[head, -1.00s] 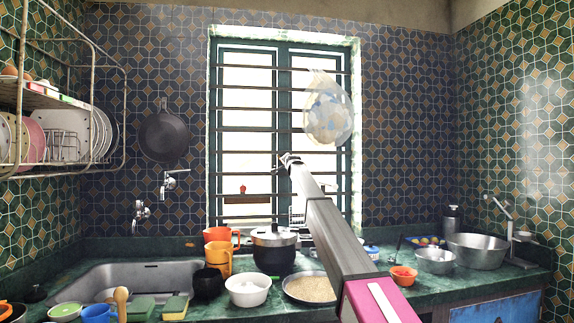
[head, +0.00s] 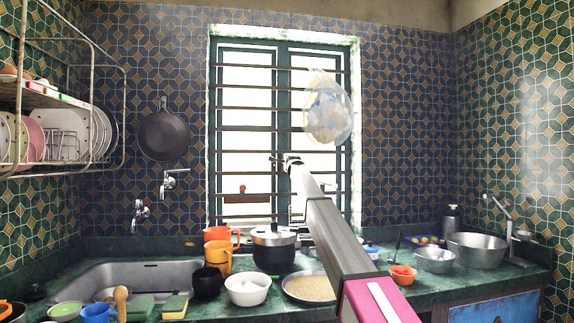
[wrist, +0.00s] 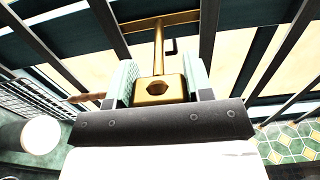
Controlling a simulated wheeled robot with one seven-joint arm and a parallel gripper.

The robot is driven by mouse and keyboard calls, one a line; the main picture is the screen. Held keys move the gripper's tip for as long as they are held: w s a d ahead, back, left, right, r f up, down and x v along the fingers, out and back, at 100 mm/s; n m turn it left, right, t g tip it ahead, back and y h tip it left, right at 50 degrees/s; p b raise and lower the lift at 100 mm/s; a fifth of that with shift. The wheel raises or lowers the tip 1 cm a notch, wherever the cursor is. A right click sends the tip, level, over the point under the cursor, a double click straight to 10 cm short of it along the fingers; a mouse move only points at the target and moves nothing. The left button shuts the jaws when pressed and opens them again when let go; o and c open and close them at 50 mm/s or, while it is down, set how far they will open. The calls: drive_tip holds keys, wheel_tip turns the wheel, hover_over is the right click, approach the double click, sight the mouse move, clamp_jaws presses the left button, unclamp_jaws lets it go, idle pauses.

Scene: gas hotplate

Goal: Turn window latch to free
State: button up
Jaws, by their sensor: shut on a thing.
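The window latch (wrist: 160,87) is brass-coloured, with a block at its near end and a thin stem running up to a brass plate on the dark green window frame. In the wrist view the block sits between the two pale green finger pads of my gripper (wrist: 159,80), which is shut on it. In the head view my gripper (head: 284,159) is at the window (head: 247,100), near its middle upright. The latch is too small there to make out clearly.
Dark horizontal bars cross the window. A clear plastic bag (head: 327,108) hangs just above my arm, to the right. Below stand a lidded pot (head: 273,250), orange cups (head: 218,262), a white bowl (head: 248,289) and a pan of grain (head: 311,288).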

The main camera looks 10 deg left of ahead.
idle(0.4)
drive_tip(key=o, duration=0.9)
drive_tip(key=shift+s, duration=0.1)
drive_tip(key=v, duration=1)
drive_tip(key=shift+s+d, duration=0.1)
drive_tip(key=shift+s, duration=0.25)
